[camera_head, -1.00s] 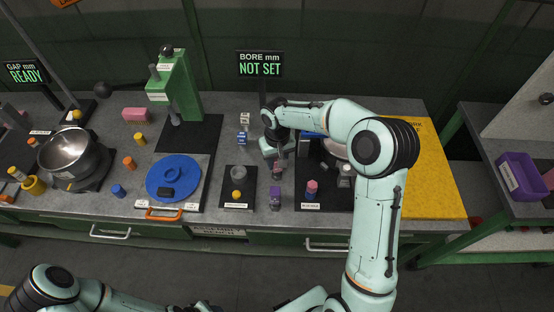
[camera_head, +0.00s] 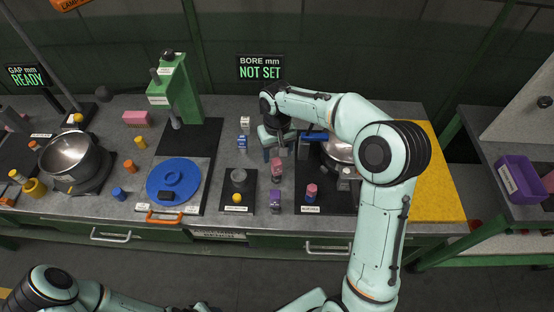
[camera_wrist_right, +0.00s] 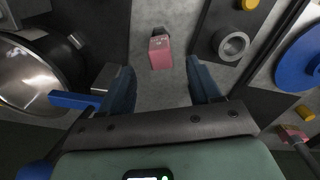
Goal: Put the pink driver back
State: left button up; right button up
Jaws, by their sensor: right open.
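A small pink-topped piece with a grey part (camera_head: 277,168) stands on the bench between the two dark mats. The right wrist view shows its pink block (camera_wrist_right: 160,52) ahead of and between the fingertips, with a gap to both. My right gripper (camera_head: 276,152) is open and empty just behind it; its two blue-grey fingers (camera_wrist_right: 160,82) are spread in the right wrist view. Another pink-topped piece (camera_head: 311,190) stands at the front of the right mat. I cannot tell for sure which is the driver.
A metal bowl (camera_head: 340,150) sits right of the gripper, partly behind my arm. A purple piece (camera_head: 275,197) stands in front of the pink one. A grey ring (camera_head: 238,178) and blue disc (camera_head: 172,180) lie left. A yellow mat (camera_head: 436,180) is clear.

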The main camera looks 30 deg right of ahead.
notch_tip(320, 180, up, 6)
jog(key=shift+f, duration=0.15)
dwell(0.6)
